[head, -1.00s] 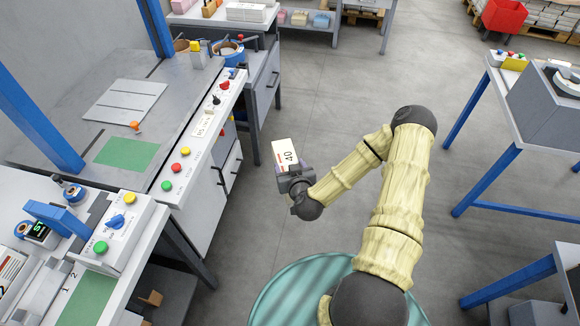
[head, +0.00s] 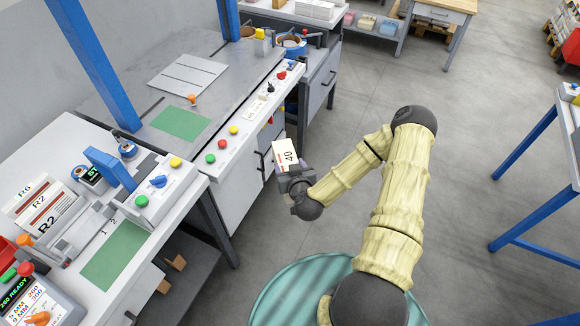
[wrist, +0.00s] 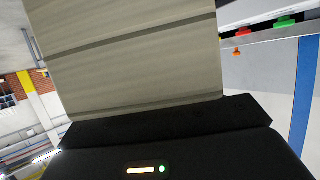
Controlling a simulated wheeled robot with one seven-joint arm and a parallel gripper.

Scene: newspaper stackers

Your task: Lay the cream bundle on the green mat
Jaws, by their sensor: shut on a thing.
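A cream bundle (head: 285,153) with a white label reading 40 is held by my gripper (head: 291,174), which is shut on it. In the wrist view the bundle (wrist: 130,55) fills much of the upper picture as a beige block. Bundle and gripper are out in front of the grey workbench, apart from any mat in the head view. One green mat (head: 180,123) lies on the grey workbench. A second green mat (head: 115,254) lies on the white-topped bench nearer to me. Both mats look bare.
A control strip with coloured buttons (head: 233,130) runs along the grey bench's front edge. A blue post (head: 92,68) and a blue-armed device (head: 110,168) stand near the mats. A slotted grey plate (head: 187,73) lies behind the far mat. Open floor (head: 430,110) is to the right.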

